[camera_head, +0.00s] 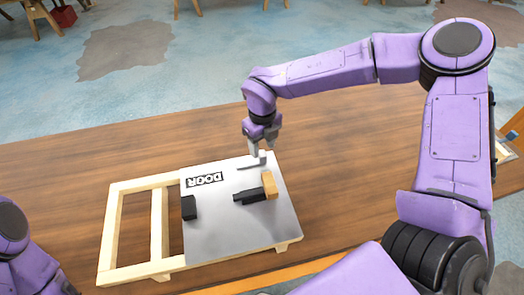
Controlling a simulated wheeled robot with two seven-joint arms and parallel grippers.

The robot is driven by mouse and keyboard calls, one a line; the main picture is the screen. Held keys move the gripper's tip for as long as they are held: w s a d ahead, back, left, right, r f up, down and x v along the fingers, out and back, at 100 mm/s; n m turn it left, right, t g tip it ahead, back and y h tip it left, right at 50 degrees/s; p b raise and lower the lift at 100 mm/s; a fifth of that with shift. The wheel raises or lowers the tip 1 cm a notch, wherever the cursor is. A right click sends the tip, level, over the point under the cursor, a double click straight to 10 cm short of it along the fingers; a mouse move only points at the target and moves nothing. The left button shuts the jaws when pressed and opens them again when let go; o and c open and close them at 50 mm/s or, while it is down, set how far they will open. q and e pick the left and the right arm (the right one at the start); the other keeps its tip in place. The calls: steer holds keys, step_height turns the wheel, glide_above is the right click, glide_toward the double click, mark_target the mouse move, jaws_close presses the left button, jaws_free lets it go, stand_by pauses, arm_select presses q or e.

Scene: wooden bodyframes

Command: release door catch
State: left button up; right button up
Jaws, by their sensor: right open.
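A grey door panel (225,231) marked "DOOR" lies on a pale wooden frame (108,228) on the table. A black catch piece (247,196) sits on the panel's right part, touching or close to a small tan wooden block (270,186). Another black block (189,208) sits at the panel's left edge. My right gripper (259,157) points down over the panel's far right part, above and behind the catch. It is open, with nothing seen between its fingers. Of my left arm only a part shows at the lower left, and its gripper is out of view.
The brown wooden table (345,170) is clear to the right of the frame and behind it. A thin dark slot or bar (250,167) shows on the panel below the right gripper. Some wooden items (508,142) lie at the far right edge.

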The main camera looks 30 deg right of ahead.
mark_target(262, 153)
step_height(262, 153, up, 8)
steer(key=b, duration=0.1)
steer(key=shift+f, duration=0.2)
steer(key=shift+r, duration=0.1)
